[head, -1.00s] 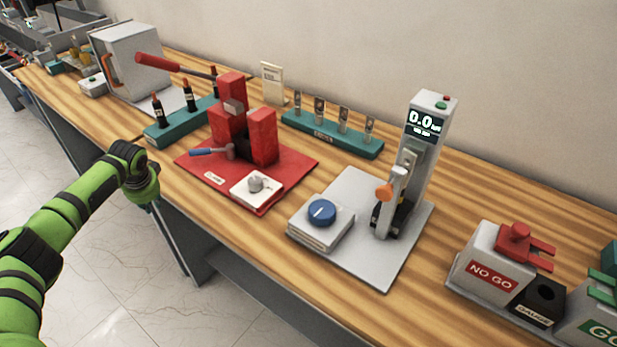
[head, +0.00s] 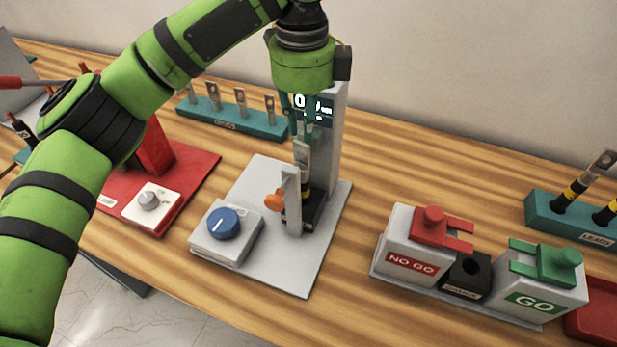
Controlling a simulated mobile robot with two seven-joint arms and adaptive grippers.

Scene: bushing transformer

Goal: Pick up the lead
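A lead with a dark body, a yellow band and a flat grey lug (head: 302,157) stands upright in the grey tester (head: 328,160), partly hidden behind its light clamp bar. My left gripper (head: 301,122) points down from above, just over the lug and in front of the tester's display. Its fingers are small and partly blend with the tester, so I cannot tell whether they are apart or closed on the lug. More leads (head: 572,191) with dark bodies and yellow bands stand in the teal rack (head: 540,209) at the right. My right gripper is not in view.
A blue knob (head: 223,223) sits on the tester's plate, and an orange knob (head: 274,202) on its clamp. The NO GO and GO gauge blocks (head: 410,263) stand to the right. A teal lug rack (head: 228,123) is behind. A red press (head: 155,150) is partly hidden by my arm.

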